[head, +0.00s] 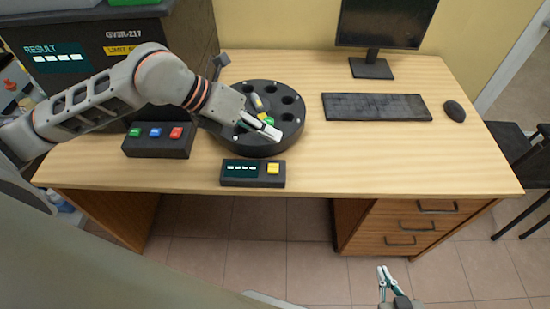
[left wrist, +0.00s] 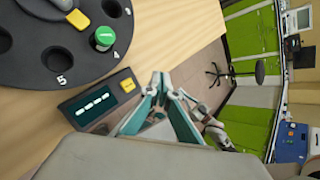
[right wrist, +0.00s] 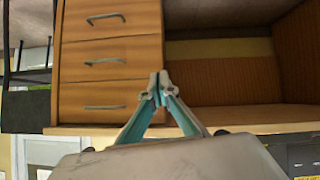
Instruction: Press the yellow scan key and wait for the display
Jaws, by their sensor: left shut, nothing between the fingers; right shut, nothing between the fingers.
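The yellow scan key (head: 273,169) sits at the right end of a small black scanner box (head: 235,182) near the table's front edge. Its display (head: 242,168) shows a row of white dashes. My left gripper (head: 276,134) is shut and empty, over the near edge of the round carousel, a little behind the scanner. In the left wrist view the yellow key (left wrist: 128,85) is clear, beside the left gripper's closed fingertips (left wrist: 168,88) and apart from them. My right gripper (head: 383,268) is shut and empty, low in front of the desk drawers.
The black carousel (head: 290,138) holds a green-capped vial (left wrist: 104,38) and a yellow-marked one (head: 257,102). A button box (head: 158,150) with green, blue and red keys stands left. A dark machine (head: 75,60) shows RESULT with dashes. Keyboard (head: 375,107), mouse (head: 454,110) and monitor stand right.

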